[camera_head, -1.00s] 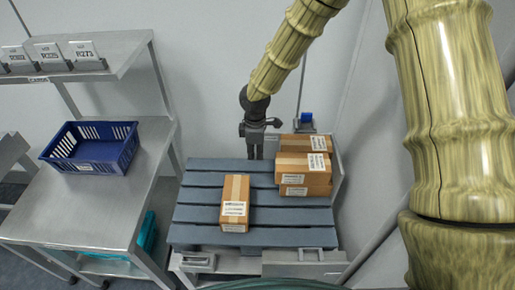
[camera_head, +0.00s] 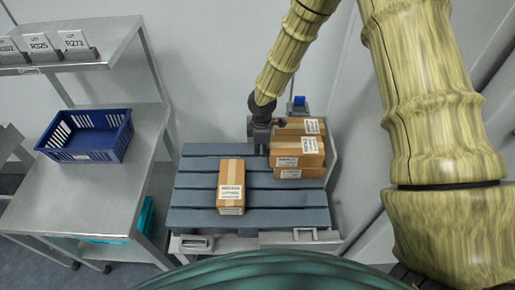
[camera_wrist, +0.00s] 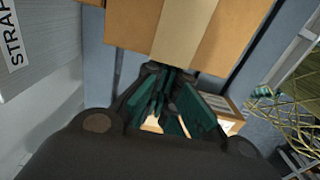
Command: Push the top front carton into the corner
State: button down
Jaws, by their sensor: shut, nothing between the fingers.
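The top front carton (camera_head: 297,149), brown with pale tape and a white label, lies on a lower carton (camera_head: 299,173) at the pallet's back right. Another carton (camera_head: 290,126) stands behind it. My gripper (camera_head: 262,146) is shut and empty at the left side of this stack, close against it; the head view does not show clearly whether it touches. In the wrist view, my dark fingers (camera_wrist: 163,92) point at a large taped carton face (camera_wrist: 228,35). Part of another carton (camera_wrist: 229,113) shows beyond the fingers.
A single carton (camera_head: 230,187) lies on the front middle of the slatted blue-grey pallet (camera_head: 290,217). The pallet's left slats are bare. A metal bench (camera_head: 75,190) with a blue crate (camera_head: 62,139) stands left. A wall rises behind the pallet.

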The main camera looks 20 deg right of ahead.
jog(key=d, duration=0.2)
jog(key=shift+s+d+p, duration=0.3)
jog(key=shift+s+p, duration=0.05)
jog(key=shift+s, duration=0.05)
jog(key=shift+a, duration=0.2)
jog(key=w+a+r+b, duration=0.1)
jog(key=a+r, duration=0.2)
jog(key=r, duration=0.7)
jog(key=shift+a, duration=0.25)
